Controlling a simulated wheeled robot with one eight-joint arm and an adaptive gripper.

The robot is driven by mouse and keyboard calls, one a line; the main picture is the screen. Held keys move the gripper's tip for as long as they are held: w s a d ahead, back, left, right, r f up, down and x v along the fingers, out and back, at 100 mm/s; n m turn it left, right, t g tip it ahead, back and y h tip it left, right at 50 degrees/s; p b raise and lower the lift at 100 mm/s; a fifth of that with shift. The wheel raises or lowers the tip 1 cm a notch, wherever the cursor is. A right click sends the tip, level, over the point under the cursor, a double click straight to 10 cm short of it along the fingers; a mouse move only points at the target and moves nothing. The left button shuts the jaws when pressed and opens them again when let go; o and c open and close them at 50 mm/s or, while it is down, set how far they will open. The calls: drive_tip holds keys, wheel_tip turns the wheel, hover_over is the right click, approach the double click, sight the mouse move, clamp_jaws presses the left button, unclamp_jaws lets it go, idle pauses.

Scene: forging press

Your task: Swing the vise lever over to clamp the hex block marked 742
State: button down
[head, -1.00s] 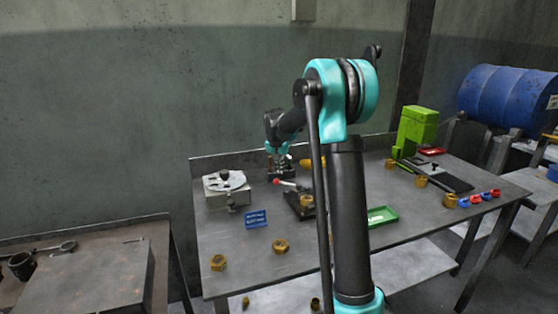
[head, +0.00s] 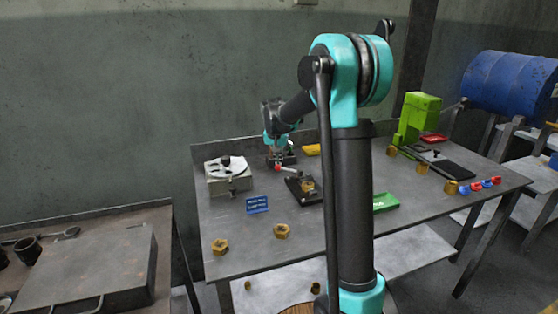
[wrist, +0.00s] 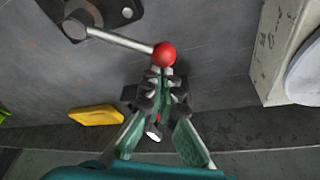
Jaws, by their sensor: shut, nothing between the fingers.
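The vise (head: 296,183) is a dark fixture in the middle of the workbench, with a brass hex block (head: 308,184) at it. No number is legible on the block. The vise lever (wrist: 118,40) is a metal rod from a round pivot (wrist: 75,25), ending in a red ball (wrist: 165,54). The ball (head: 278,168) points toward the back left in the head view. My gripper (wrist: 162,75) is shut and empty, its fingertips right at the ball. I cannot tell whether they touch it. The hex block is out of the wrist view.
A grey device (head: 228,182) stands left of the vise, near my gripper. A yellow tray (head: 312,150) lies behind, a green tray (head: 385,202) to the right. A blue sign (head: 257,205) and hex nuts (head: 282,231) are in front. A green press (head: 415,118) stands at the right.

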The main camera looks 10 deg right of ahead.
sight(276, 167)
drive_tip(key=shift+s+a+n, duration=0.15)
drive_tip(key=shift+s+n, duration=0.1)
drive_tip(key=shift+n, duration=0.05)
drive_tip(key=s+n, duration=0.1)
drive_tip(key=s+a+n+y, duration=0.1)
drive_tip(key=n, duration=0.1)
drive_tip(key=shift+s, duration=0.2)
drive_tip(key=s+n, duration=0.1)
drive_tip(key=s+n+y, duration=0.1)
drive_tip(key=s+n, duration=0.1)
drive_tip(key=shift+a+n+y, duration=0.3)
drive_tip(key=shift+n, duration=0.1)
drive_tip(key=s+n, duration=0.2)
drive_tip(key=shift+s+d+n+y, duration=0.15)
drive_tip(key=shift+n+y, duration=0.15)
drive_tip(key=shift+y, duration=0.1)
drive_tip(key=s+n, duration=0.1)
drive_tip(key=s+d+n+g+y, duration=0.1)
drive_tip(key=n, duration=0.1)
drive_tip(key=shift+s, duration=0.25)
drive_tip(key=shift+s+d+n, duration=0.25)
drive_tip(key=shift+s+n, duration=0.2)
drive_tip(key=shift+n, duration=0.35)
drive_tip(key=shift+s+d, duration=0.3)
drive_tip(key=shift+s, duration=0.1)
drive_tip(key=shift+s+d, duration=0.1)
